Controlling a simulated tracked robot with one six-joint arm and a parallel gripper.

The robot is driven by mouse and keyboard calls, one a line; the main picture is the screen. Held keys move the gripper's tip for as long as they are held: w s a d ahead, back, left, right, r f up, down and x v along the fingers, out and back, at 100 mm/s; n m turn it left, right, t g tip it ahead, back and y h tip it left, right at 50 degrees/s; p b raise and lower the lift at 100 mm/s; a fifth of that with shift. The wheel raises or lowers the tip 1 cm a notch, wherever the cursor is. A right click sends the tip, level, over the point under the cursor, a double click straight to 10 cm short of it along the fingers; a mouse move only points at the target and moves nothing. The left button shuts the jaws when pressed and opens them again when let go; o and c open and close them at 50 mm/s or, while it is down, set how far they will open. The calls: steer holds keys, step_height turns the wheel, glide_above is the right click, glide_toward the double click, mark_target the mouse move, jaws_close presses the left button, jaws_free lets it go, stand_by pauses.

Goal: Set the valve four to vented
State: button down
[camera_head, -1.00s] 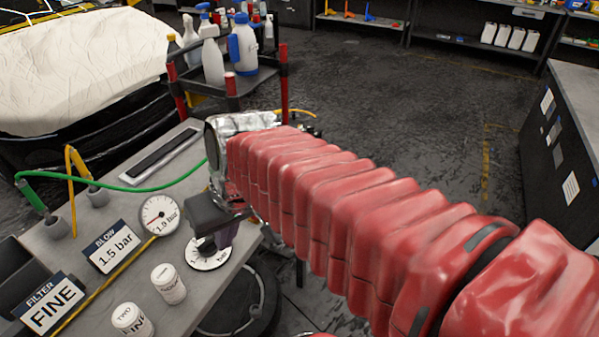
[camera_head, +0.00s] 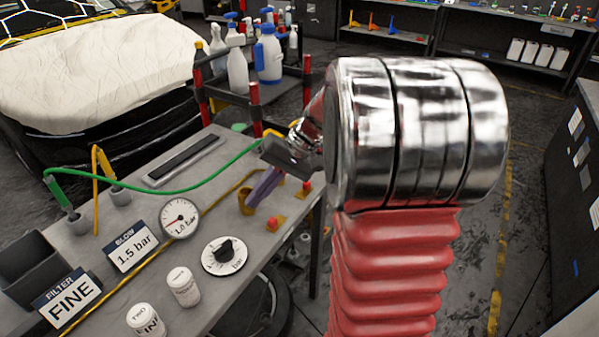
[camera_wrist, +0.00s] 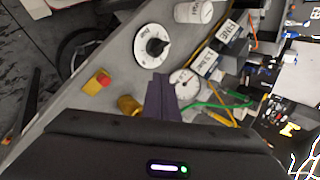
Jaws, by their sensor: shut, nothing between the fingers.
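My gripper (camera_head: 254,200) has purple fingers, shut and empty, pointing down over the grey bench. In the head view its tips are close to a yellow fitting (camera_head: 243,203); I cannot tell if they touch. In the wrist view my gripper (camera_wrist: 162,77) is beside this yellow fitting (camera_wrist: 128,105). A red-topped yellow fitting (camera_head: 272,224) stands nearby, and another red knob (camera_head: 305,188) is behind it. No label reading valve four or vented is legible. A white dial with a black knob (camera_head: 224,252) lies nearer the front.
A round gauge (camera_head: 180,218) stands beside the "BLOW 1.5 bar" sign (camera_head: 131,248) and "FILTER FINE" sign (camera_head: 68,293). White canisters (camera_head: 183,287) are at the front. A green hose (camera_head: 150,189) crosses the bench (camera_head: 200,305). A bottle cart stands behind.

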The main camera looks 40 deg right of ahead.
steer(key=w+d+f+m+t+y, duration=0.2)
steer(key=w+d+f, duration=0.1)
steer(key=d, duration=0.5)
steer(key=m+t, duration=0.4)
steer(key=t, duration=0.6)
glide_toward(320, 188)
steer(key=w+d+r, duration=0.2)
steer(key=d, duration=0.2)
steer(key=shift+d+f, duration=0.1)
steer(key=x, duration=1)
steer(key=shift+a, duration=0.2)
steer(key=shift+s+a, duration=0.25)
steer(key=shift+a, duration=0.35)
steer(key=shift+s+a, duration=0.25)
steer(key=shift+a, duration=0.4)
steer(key=shift+s+a, duration=0.25)
steer(key=shift+a, duration=0.35)
steer(key=shift+s, duration=0.2)
